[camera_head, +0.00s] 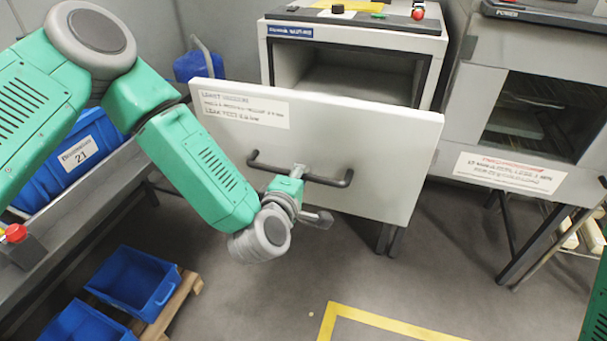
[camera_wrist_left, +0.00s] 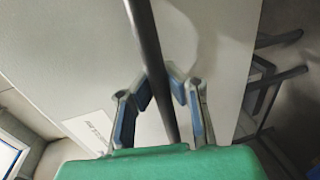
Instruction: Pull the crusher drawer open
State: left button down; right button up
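The crusher drawer has a wide pale front panel (camera_head: 390,135) with a printed label at its upper left. The panel stands out in front of the cabinet (camera_head: 440,50), and the dark interior shows above its top edge. A dark bar handle (camera_head: 335,183) runs across the panel. My left gripper (camera_head: 298,172) is at the middle of this handle. In the left wrist view, the fingers (camera_wrist_left: 160,82) are bent in on both sides of the handle bar (camera_wrist_left: 151,55), with their tips against it. My right gripper is not in view.
A second machine (camera_head: 515,100) stands to the right. A bench with a blue bin (camera_head: 75,160) is at the left. Blue crates (camera_head: 135,280) sit low on a pallet at the lower left. The floor (camera_head: 370,285) before the drawer is clear, with a yellow line (camera_head: 395,325).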

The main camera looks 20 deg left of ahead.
pick_arm(q)
jog(key=shift+a+f, duration=0.1)
jog(key=shift+a, duration=0.05)
jog(key=c, duration=1.5)
grip_release()
jog(key=shift+w+a, duration=0.1)
jog(key=shift+c, duration=0.2)
jog(key=v, duration=1.2)
jog(key=shift+f, duration=0.1)
jog(key=s+f+m+g+h, duration=0.2)
jog(key=s+f+m+g, duration=0.75)
jog(key=f, duration=0.65)
jog(key=s+a+f+m+g+y, duration=0.1)
jog(key=s+a+f+m+g, duration=0.1)
jog(key=s+a+f+m, duration=0.1)
jog(key=s+a+f+m+g+y, duration=0.1)
jog(key=s+a+f+m+g, duration=0.2)
jog(key=s+a+m, duration=0.2)
jog(key=s+a, duration=0.3)
jog(key=s, duration=0.2)
jog(key=shift+a+m+y, duration=0.3)
jog(key=shift+m, duration=0.05)
